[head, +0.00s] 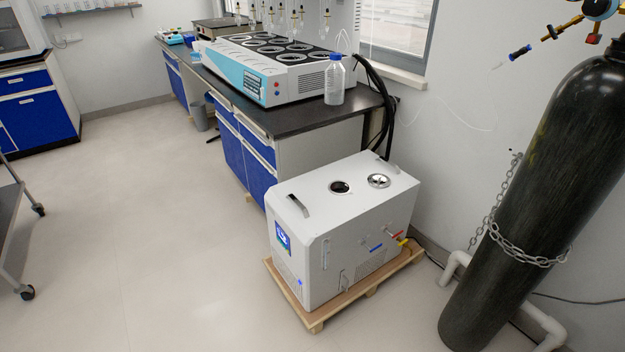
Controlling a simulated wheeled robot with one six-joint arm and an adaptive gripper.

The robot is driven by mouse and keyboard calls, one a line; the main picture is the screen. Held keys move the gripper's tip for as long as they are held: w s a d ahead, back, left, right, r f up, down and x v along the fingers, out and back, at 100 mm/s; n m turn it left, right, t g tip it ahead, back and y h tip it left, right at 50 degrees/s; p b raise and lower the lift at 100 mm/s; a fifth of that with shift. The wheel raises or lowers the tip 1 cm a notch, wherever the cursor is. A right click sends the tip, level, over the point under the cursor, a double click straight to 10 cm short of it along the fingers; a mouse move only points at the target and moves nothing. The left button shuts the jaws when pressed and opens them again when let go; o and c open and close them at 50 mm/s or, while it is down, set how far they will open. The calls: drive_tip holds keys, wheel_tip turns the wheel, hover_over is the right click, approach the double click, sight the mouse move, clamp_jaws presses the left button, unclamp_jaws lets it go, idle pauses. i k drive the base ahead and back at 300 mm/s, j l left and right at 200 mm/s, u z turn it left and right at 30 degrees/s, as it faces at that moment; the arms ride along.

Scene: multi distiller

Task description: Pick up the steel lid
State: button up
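A small round steel lid (379,181) lies on the white top of the chiller box (318,193), to the right of a dark round opening (340,187). The lid looks shiny, with a darker middle. The opening appears uncovered. My gripper does not show in the head view.
The chiller stands on a wooden pallet (318,323) on the floor. A black gas cylinder (530,190) with a chain (520,252) stands at the right. A bench (305,118) behind carries a multi-position heater (268,68) and a clear bottle (334,82).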

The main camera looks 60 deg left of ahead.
sight(378, 180)
drive_tip(key=u, duration=1.6)
